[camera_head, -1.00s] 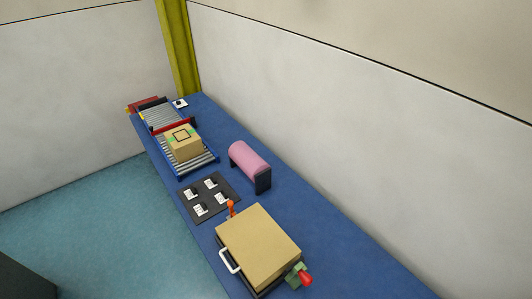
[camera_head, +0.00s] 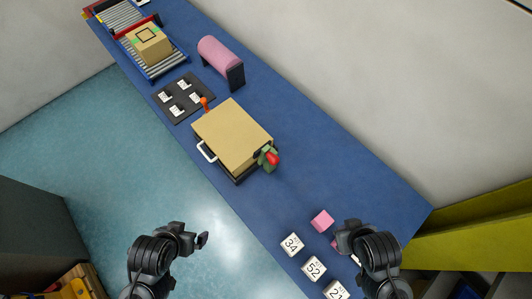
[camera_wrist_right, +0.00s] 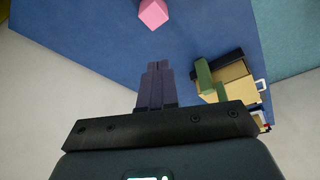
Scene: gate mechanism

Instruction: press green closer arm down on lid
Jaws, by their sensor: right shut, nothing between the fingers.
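The box with a tan lid (camera_head: 232,132) stands on the blue table in the head view, with a white handle (camera_head: 207,151) on its left side. The green closer arm (camera_head: 264,160) with a red end (camera_head: 273,159) is at the lid's near right corner.
A pink cube (camera_head: 321,221) and white number tiles (camera_head: 292,244) lie near my right gripper. Beyond the box are an orange lever (camera_head: 204,102), a dark tile board (camera_head: 183,98), a pink roller (camera_head: 220,57) and a conveyor with a carton (camera_head: 149,44). The table between box and cube is clear.

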